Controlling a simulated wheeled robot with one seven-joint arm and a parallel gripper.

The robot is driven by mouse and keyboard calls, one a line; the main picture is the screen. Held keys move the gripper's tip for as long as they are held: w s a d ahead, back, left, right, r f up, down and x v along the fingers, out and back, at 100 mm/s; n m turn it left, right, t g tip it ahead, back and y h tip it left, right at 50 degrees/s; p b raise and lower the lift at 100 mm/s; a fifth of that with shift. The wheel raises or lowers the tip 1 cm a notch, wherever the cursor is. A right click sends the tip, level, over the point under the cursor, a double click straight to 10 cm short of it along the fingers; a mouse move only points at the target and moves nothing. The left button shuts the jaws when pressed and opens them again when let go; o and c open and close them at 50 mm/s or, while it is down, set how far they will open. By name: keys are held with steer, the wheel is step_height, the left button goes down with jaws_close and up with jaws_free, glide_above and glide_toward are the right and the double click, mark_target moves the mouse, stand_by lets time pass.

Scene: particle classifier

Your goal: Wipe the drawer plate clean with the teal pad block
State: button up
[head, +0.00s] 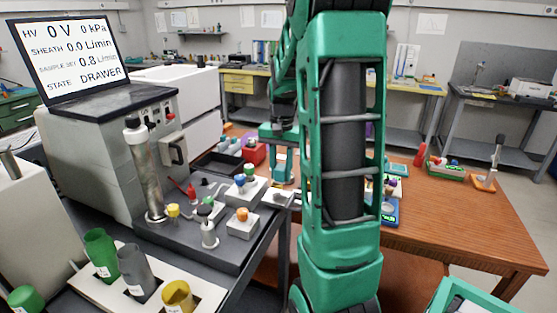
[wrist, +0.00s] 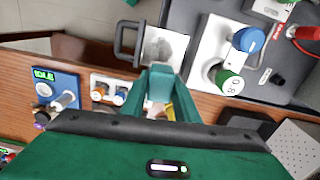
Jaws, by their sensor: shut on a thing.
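My gripper (wrist: 160,97) is shut on the teal pad block (wrist: 160,82), which sits between its fingertips in the wrist view. The drawer plate (wrist: 166,44) is a pale square just beyond the block, with greyish marks on its surface and a dark handle (wrist: 123,42) at its left. The block's far end is close to the plate's near edge; I cannot tell if they touch. In the head view my gripper (head: 284,174) is left of my forearm, above the pale drawer plate (head: 279,197). The block cannot be made out there.
A white box with blue (wrist: 248,40) and green knobs stands right of the plate. A blue device reading IDLE (wrist: 55,92) lies on the wooden table at left. In the head view the instrument (head: 110,150) shows DRAWER on its screen.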

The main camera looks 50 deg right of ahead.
steer(key=shift+r, duration=2.15)
